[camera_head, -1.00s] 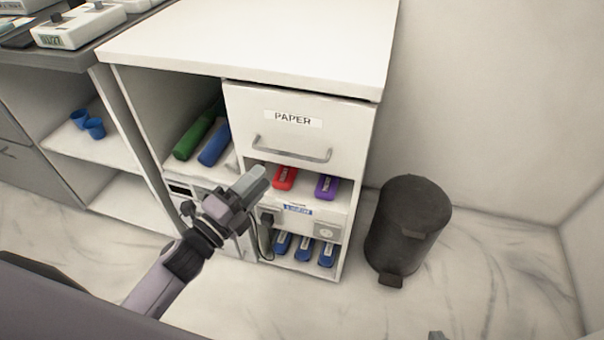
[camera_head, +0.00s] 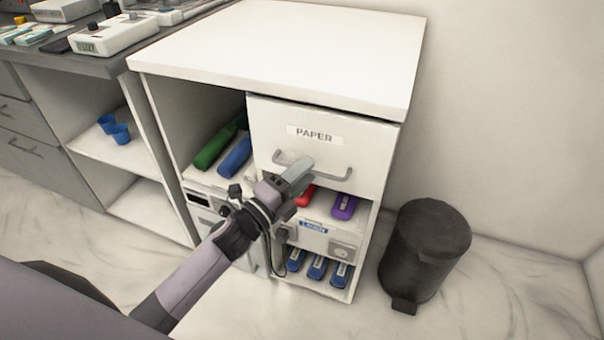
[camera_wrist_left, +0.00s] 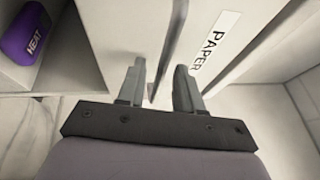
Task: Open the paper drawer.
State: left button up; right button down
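The paper drawer (camera_head: 342,148) is the top drawer of a white cabinet, with a PAPER label on its front, and looks shut. Its grey bar handle (camera_head: 338,175) runs below the label. My left gripper (camera_head: 298,174) is at the left part of the handle and hides some of it. In the left wrist view, my left gripper (camera_wrist_left: 160,82) has its two fingers apart, with the handle (camera_wrist_left: 168,45) showing as a thin bar between them. The fingers do not look closed on it. The drawer front (camera_wrist_left: 235,45) is to the right there. My right gripper is not in view.
Below the drawer, an open shelf holds a red item (camera_head: 306,195) and a purple item (camera_head: 344,206). Green (camera_head: 214,148) and blue (camera_head: 235,158) rolls lie on the left shelf. A black bin (camera_head: 425,252) stands right of the cabinet. The cabinet top (camera_head: 290,50) is clear.

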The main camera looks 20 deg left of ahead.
pick_arm(q)
grip_shut()
dwell(1.4)
